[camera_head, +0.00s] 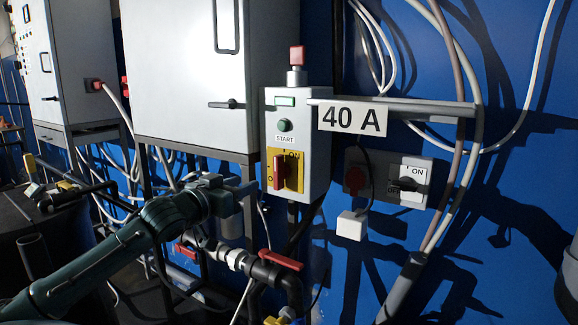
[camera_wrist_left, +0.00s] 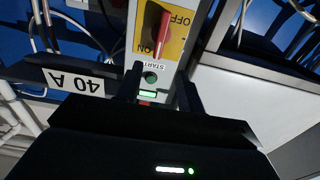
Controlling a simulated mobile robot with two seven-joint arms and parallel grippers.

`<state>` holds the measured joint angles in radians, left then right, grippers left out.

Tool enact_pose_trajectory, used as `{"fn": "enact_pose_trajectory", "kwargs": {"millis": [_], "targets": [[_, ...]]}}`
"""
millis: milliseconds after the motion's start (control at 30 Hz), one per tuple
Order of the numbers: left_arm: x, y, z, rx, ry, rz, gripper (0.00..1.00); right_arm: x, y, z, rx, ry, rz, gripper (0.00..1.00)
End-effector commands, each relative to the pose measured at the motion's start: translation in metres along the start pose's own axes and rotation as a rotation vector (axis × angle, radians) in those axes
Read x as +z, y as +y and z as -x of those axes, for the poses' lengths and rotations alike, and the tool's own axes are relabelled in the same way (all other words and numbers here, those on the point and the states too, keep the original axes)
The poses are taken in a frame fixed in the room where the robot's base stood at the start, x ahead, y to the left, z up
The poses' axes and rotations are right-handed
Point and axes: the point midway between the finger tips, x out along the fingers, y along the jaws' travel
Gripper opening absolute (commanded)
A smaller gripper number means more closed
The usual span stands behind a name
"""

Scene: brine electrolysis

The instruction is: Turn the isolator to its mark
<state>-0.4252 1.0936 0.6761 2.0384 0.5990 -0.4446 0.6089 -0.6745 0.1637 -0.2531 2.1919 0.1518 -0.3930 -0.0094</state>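The isolator is a red handle (camera_head: 278,172) on a yellow plate (camera_head: 296,184), low on the front of a grey control box (camera_head: 318,140). The handle stands roughly upright, with ON near its top and O to its lower left. The wrist view shows the red handle (camera_wrist_left: 163,30) upside down, between ON and OFF on the yellow plate (camera_wrist_left: 180,38). My left gripper (camera_head: 248,190) is just left of the box in the head view. In the wrist view its two dark fingers (camera_wrist_left: 160,92) are apart, with nothing between them, apart from the handle. My right gripper is not in view.
A green START button (camera_head: 285,126) and a red-topped button (camera_head: 296,56) are on the box. A 40 A sign (camera_head: 352,119) hangs from a grey bar. A white cabinet (camera_head: 190,80) stands left; red-handled pipe valves (camera_head: 281,260) sit below. A wall switch (camera_head: 408,184) marked ON is right.

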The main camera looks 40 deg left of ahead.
Motion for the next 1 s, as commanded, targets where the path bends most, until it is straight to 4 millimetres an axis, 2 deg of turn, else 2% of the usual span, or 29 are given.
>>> {"fn": "enact_pose_trajectory", "kwargs": {"millis": [167, 467, 1000], "targets": [[0.0, 0.001, -0.011, 0.002, 0.002, -0.001, 0.38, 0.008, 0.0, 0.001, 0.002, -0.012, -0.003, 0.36], [-0.002, 0.0, -0.046, 0.001, 0.004, -0.002, 0.38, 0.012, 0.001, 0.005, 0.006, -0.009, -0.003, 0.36], [-0.004, -0.001, -0.095, -0.002, 0.004, 0.004, 0.38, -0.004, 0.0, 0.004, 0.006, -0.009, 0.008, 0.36]]}}
